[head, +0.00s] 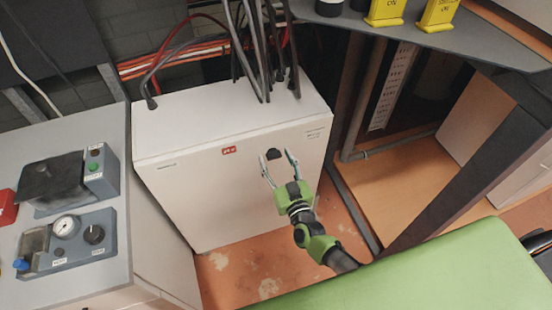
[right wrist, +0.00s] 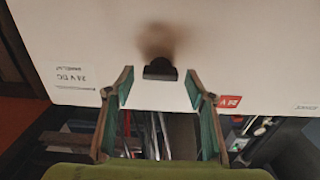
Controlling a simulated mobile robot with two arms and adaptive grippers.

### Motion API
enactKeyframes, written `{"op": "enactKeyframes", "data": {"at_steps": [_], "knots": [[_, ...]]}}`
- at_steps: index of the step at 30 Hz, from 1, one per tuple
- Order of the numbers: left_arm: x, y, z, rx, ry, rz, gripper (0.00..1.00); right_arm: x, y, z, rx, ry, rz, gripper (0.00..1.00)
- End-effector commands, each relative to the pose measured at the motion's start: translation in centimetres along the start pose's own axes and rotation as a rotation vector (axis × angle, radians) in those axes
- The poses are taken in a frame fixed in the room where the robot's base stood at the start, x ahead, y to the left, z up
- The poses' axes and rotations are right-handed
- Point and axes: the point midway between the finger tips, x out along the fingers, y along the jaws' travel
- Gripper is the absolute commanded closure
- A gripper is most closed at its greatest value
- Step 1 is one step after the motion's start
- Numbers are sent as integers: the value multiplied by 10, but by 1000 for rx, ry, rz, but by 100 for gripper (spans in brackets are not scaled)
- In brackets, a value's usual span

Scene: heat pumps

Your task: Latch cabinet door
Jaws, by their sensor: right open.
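The cabinet (head: 232,180) is a low white box with a plain front door. Its door looks flush with the body in the head view; whether it is latched I cannot tell. A black latch (head: 273,154) sits near the top of the door. My right gripper (head: 276,157) is open in front of the door, its two fingers spread on either side of the latch. In the right wrist view the latch (right wrist: 160,70) lies between and just beyond the open fingertips (right wrist: 158,80). Contact cannot be told. My left gripper is not in view.
Black cables (head: 262,50) enter the cabinet top. A grey bench (head: 110,245) with a gauge box (head: 68,240) stands at the left. A dark table (head: 440,38) with yellow blocks is at upper right. Orange floor shows around the cabinet.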

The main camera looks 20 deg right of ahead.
Motion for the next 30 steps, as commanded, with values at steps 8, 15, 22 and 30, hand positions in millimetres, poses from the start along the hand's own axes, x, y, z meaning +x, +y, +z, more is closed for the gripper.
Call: {"op": "enactKeyframes", "data": {"at_steps": [8, 15, 22, 30], "knots": [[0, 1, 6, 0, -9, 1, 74, 4, 0, 0, 0, -1, -1, 50], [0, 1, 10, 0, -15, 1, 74, 4, 0, 0, -1, -1, -1, 89], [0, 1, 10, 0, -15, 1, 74, 4, 0, 0, 6, -1, -1, 88], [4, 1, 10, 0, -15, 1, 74, 4, 0, 1, 100, -1, -1, 88]]}}
